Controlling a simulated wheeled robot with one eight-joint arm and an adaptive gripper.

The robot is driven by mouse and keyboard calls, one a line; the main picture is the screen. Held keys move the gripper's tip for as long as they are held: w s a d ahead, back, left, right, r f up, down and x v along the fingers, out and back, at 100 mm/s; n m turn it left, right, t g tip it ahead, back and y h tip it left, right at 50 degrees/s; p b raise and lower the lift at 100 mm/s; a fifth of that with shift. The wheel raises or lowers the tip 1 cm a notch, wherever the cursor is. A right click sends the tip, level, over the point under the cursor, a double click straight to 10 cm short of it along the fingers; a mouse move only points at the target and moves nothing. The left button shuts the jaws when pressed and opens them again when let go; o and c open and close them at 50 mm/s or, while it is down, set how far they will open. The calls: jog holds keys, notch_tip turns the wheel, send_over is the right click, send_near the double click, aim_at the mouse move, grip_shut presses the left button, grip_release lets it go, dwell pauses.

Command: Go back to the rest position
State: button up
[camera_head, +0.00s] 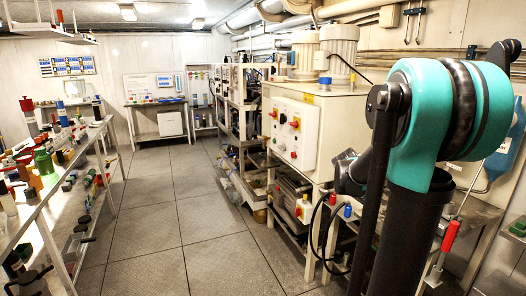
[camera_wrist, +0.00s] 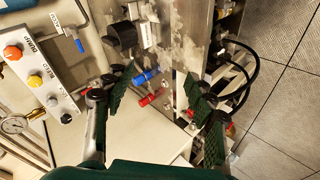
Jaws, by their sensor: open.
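My gripper (camera_wrist: 160,100) shows in the wrist view with its dark green-padded fingers spread apart. It is open and nothing sits between the fingers. A blue-handled valve (camera_wrist: 146,77) and a red-handled valve (camera_wrist: 151,98) show beyond the gap between the fingers; I cannot tell how far off they are. In the head view, my teal and black arm fills the right side, and the gripper's fingers cannot be made out there.
A machine with a white control box (camera_head: 295,133) stands left of my arm, with black hoses (camera_head: 318,235) below. A workbench with bottles and tools (camera_head: 45,195) runs along the left. The tiled floor (camera_head: 175,215) between is clear. A knob panel (camera_wrist: 42,78) and gauge (camera_wrist: 15,124) lie left in the wrist view.

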jog(key=s+a+f+y, duration=0.2)
jog(key=s+a+f, duration=0.3)
jog(key=s+a, duration=0.2)
jog(key=s+a+f+m+y, duration=0.1)
jog(key=s+a+f+y, duration=0.2)
jog(key=s+a+f, duration=0.2)
jog(key=s+a+f+g+y, duration=0.1)
jog(key=s+a+f+y, duration=0.2)
jog(key=s+a, duration=0.6)
jog(key=s+f, duration=0.2)
jog(key=s, duration=0.1)
jog(key=shift+s+a+m, duration=0.25)
jog(key=shift+a+m, duration=0.15)
